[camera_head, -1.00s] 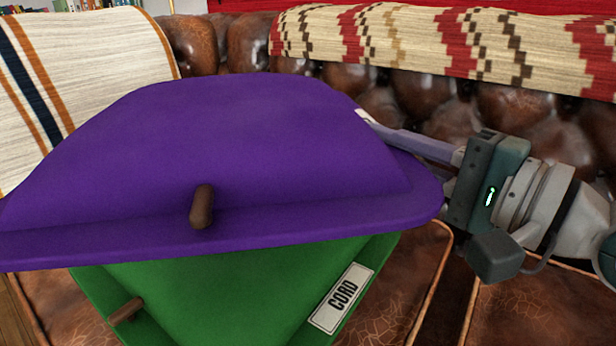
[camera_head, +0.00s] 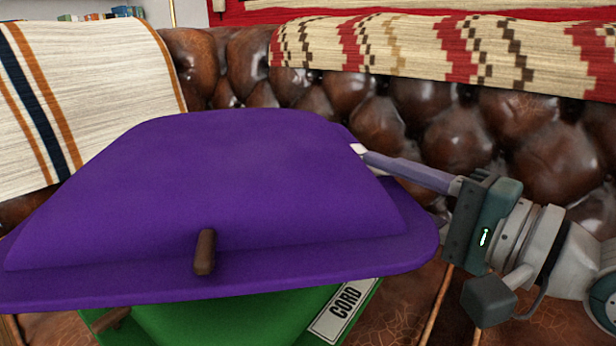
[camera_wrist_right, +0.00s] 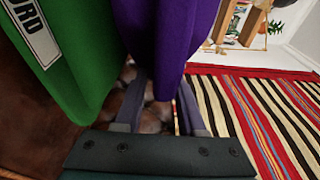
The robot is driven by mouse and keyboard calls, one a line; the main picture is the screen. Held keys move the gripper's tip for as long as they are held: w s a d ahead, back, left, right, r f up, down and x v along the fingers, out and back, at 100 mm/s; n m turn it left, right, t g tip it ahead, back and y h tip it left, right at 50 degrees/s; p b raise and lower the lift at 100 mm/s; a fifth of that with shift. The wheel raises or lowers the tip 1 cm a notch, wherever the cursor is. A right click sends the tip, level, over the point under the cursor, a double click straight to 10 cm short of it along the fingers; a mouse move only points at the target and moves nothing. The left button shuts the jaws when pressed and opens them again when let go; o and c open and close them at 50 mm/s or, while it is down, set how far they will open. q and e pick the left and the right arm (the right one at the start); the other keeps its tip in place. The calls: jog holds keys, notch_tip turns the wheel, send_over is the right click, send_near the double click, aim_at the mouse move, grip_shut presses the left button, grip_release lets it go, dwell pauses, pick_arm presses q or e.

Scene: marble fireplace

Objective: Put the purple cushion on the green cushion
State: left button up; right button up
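The purple cushion (camera_head: 230,190) spans the left and middle of the head view, roughly level, with a brown toggle on its near side. The green cushion (camera_head: 230,318) is beneath it on the leather seat, mostly hidden, with a white CORD label showing. Whether the two touch is unclear from the head view. My right gripper (camera_head: 358,150) is at the purple cushion's right side, its fingers on either side of the cushion's edge. The right wrist view shows the purple cushion (camera_wrist_right: 180,40) between the fingers and the green cushion (camera_wrist_right: 80,60) to the left. My left gripper is not in view.
The tufted brown leather sofa back (camera_head: 420,125) stands behind, with a red and cream patterned blanket (camera_head: 430,45) over it. A striped blanket (camera_head: 90,95) drapes at the left. A striped rug (camera_wrist_right: 265,115) covers the floor in the right wrist view.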

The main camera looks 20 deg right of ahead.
jog(key=shift+s+r, duration=0.1)
jog(key=shift+r, duration=0.05)
jog(key=p+v, duration=0.4)
jog(key=v, duration=0.8)
dwell(0.3)
